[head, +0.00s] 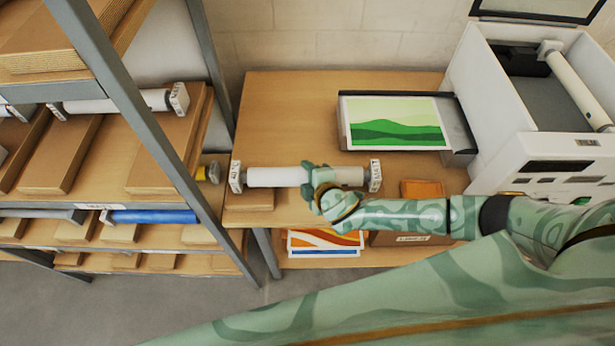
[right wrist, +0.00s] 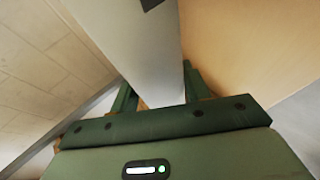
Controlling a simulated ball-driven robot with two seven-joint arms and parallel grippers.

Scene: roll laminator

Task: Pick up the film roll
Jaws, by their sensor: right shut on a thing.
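A white film roll (head: 275,177) with square labelled white end caps lies crosswise at the front of the wooden table in the head view. My right gripper (head: 318,185) is shut around the roll near its middle and hides that part. In the right wrist view the roll (right wrist: 135,40) runs between the two fingers of my right gripper (right wrist: 158,90). I cannot tell whether the roll touches the table. My left gripper is not in view.
The white laminator (head: 545,150), open on top with a roll inside, stands at right. Its tray (head: 462,125) carries a green landscape print (head: 397,122). A shelf rack (head: 130,90) with rolls and boxes stands left. An orange box (head: 421,188) is beside my forearm. The table's back left is clear.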

